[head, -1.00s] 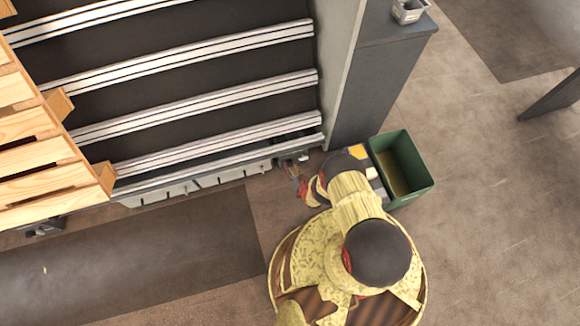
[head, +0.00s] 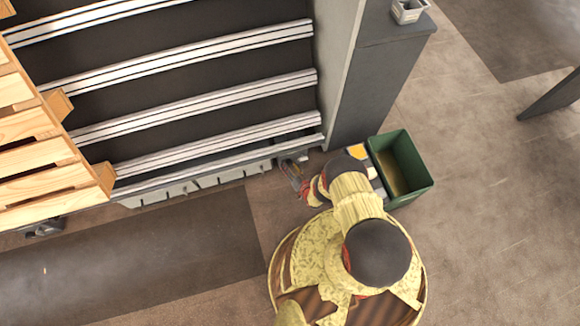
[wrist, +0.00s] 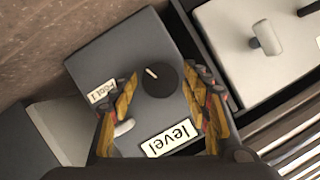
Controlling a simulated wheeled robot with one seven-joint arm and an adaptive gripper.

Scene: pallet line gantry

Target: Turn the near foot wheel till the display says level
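In the wrist view, a round black foot wheel (wrist: 160,79) with a white pointer line sits on a dark grey box (wrist: 110,65). A white display (wrist: 168,140) on the same box reads "level", upside down in this view. A small label (wrist: 102,91) at the left appears to read "FOOT 1". My gripper (wrist: 164,74) is open, with one yellow finger on each side of the wheel and small gaps visible. In the head view my gripper (head: 293,178) is low beside the conveyor's near right corner; the wheel is not clear there.
The slatted conveyor (head: 200,101) fills the upper left, with a wooden pallet (head: 40,155) at its left. A grey column (head: 375,80) and a green bin (head: 415,180) stand right of my gripper. Floor at right is open.

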